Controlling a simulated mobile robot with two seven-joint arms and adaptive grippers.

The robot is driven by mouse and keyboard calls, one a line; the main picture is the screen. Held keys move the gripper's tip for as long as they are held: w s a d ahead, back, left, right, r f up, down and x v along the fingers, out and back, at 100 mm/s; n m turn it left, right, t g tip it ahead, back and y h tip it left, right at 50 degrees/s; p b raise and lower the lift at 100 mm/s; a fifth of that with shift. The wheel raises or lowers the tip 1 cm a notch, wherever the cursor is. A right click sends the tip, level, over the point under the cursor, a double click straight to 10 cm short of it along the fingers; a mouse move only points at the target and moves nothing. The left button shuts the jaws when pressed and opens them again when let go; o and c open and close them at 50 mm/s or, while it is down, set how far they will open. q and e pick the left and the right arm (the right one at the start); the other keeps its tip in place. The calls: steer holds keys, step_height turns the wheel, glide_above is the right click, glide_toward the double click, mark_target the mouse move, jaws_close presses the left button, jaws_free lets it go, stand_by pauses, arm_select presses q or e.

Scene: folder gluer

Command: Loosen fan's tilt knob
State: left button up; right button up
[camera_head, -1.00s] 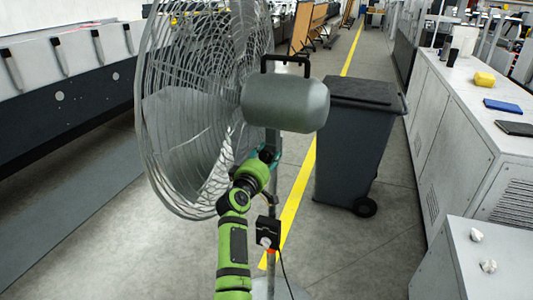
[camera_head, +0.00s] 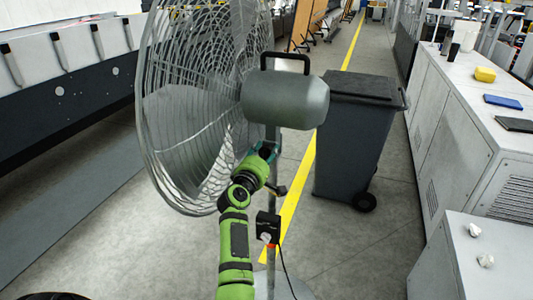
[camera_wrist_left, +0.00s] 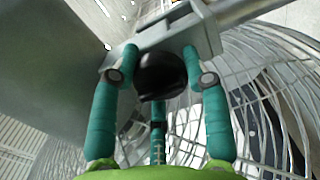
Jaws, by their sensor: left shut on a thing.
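The fan (camera_head: 200,105) stands upright with its wire cage facing left and a grey motor housing (camera_head: 285,101) at its back. Its black tilt knob (camera_wrist_left: 162,77) shows in the left wrist view, at the grey bracket (camera_wrist_left: 165,32) under the housing. My left gripper (camera_wrist_left: 160,62) has its teal fingers on both sides of the knob, shut on it. In the head view the left gripper (camera_head: 265,150) is just below the housing, and the knob is hidden there. My right gripper is not in view.
A dark wheeled bin (camera_head: 357,135) stands right of the fan. A black control box (camera_head: 268,226) with a cable is on the fan's pole, close to my arm. White cabinets (camera_head: 455,120) line the right side. A long machine (camera_head: 70,100) stands at left.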

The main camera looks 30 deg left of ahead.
arm_select(q)
steer(key=shift+a+r, duration=0.3)
steer(key=shift+r, duration=0.05)
steer(key=o, duration=1.1)
steer(key=shift+c, duration=0.2)
steer(key=shift+o, duration=0.4)
steer(key=shift+a+f, duration=0.1)
steer(key=shift+f, duration=0.2)
steer(key=shift+s, duration=0.15)
steer(key=shift+s+d+f, duration=0.1)
steer(key=shift+s+d, duration=0.2)
steer(key=shift+s, duration=0.05)
steer(key=v, duration=0.6)
steer(key=shift+s, duration=0.25)
